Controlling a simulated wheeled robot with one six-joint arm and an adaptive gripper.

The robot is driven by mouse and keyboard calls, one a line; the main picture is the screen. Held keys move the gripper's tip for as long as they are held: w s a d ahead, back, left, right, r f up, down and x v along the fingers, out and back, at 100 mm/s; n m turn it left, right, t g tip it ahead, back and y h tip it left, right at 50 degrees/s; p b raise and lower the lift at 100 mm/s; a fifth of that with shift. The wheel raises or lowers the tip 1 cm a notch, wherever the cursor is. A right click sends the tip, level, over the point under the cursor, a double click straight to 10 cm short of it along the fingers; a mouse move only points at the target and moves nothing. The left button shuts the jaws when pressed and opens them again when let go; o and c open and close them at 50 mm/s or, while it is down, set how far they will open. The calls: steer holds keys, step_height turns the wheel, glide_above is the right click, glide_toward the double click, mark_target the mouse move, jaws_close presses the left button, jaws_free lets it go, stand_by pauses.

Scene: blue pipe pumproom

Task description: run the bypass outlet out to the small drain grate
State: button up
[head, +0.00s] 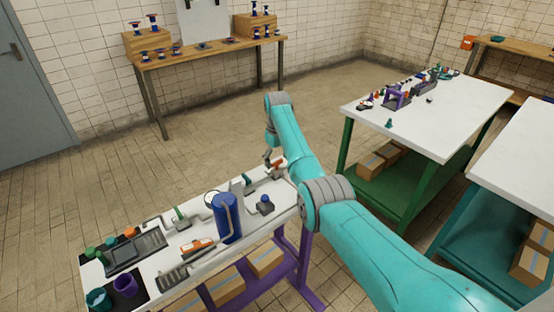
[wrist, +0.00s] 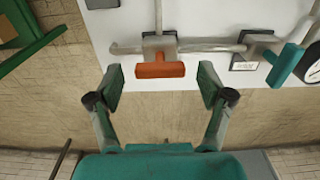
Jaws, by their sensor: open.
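A white pipe bench (head: 165,238) carries grey pipework. In the wrist view an orange T-handle (wrist: 160,70) sits on a grey valve body on a pipe, its bar lying across the picture. A teal handle (wrist: 285,63), tilted, is on a second valve to its right. My gripper (wrist: 162,88) is open and empty, its fingers to either side of the orange handle; I cannot tell if they reach its level. In the head view the orange handle (head: 276,166) is at the bench's far end. A larger dark grate (head: 137,250) and a smaller ribbed one (head: 173,279) lie at the near end.
A blue tank (head: 226,218) stands upright mid-bench, near my arm. A teal cup (head: 98,299) and purple cup (head: 126,285) are at the near left corner. A white-topped table (head: 445,110) is right, a wooden table (head: 205,52) behind. Floor between is clear.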

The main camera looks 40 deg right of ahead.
steer(key=c, duration=1.2)
steer(key=shift+o, duration=0.2)
steer(key=shift+m, duration=0.3)
steer(key=m, duration=0.8)
steer(key=shift+m, duration=0.4)
steer(key=m, duration=0.4)
steer(key=shift+m, duration=2.3)
